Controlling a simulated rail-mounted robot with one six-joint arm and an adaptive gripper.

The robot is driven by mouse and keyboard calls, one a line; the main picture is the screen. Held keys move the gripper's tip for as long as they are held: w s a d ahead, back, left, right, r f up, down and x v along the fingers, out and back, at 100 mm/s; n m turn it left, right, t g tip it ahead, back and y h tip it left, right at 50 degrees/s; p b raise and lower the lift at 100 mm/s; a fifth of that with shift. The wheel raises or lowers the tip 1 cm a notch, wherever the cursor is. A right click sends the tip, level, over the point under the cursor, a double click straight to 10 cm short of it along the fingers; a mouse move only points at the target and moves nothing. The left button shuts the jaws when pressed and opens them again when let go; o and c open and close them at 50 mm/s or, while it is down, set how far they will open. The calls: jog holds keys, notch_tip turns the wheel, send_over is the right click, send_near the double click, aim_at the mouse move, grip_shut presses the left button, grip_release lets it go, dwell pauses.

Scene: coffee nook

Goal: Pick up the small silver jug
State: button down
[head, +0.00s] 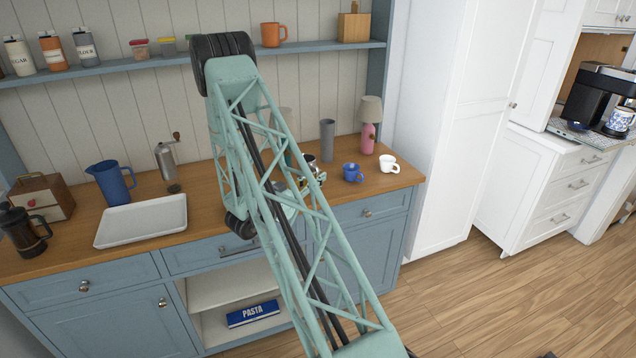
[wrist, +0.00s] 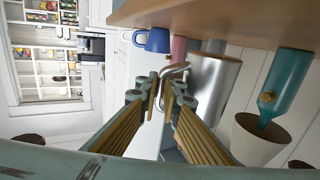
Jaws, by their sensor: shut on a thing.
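The small silver jug (wrist: 215,88) shows large in the wrist view, where the picture is turned over and the counter is at the top. Its bent handle (wrist: 175,69) points toward my gripper (wrist: 163,88), whose fingers are shut on the handle. In the head view the jug (head: 310,160) is partly hidden behind my arm, near the right part of the wooden counter. Whether its base touches the counter or is slightly above it, I cannot tell.
A blue mug (head: 352,173) and a white mug (head: 389,163) stand right of the jug. A grey tumbler (head: 327,141) and pink lamp (head: 368,138) stand behind. A teal lamp (wrist: 290,80) is near the jug. A white tray (head: 143,222) lies left.

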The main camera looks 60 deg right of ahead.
jog(key=s+a+r, duration=0.1)
jog(key=s+a, duration=0.8)
jog(key=a, duration=0.3)
jog(key=shift+s+a+r+p, duration=0.35)
jog(key=shift+a, duration=0.05)
jog(key=shift+d, duration=0.1)
dwell(0.3)
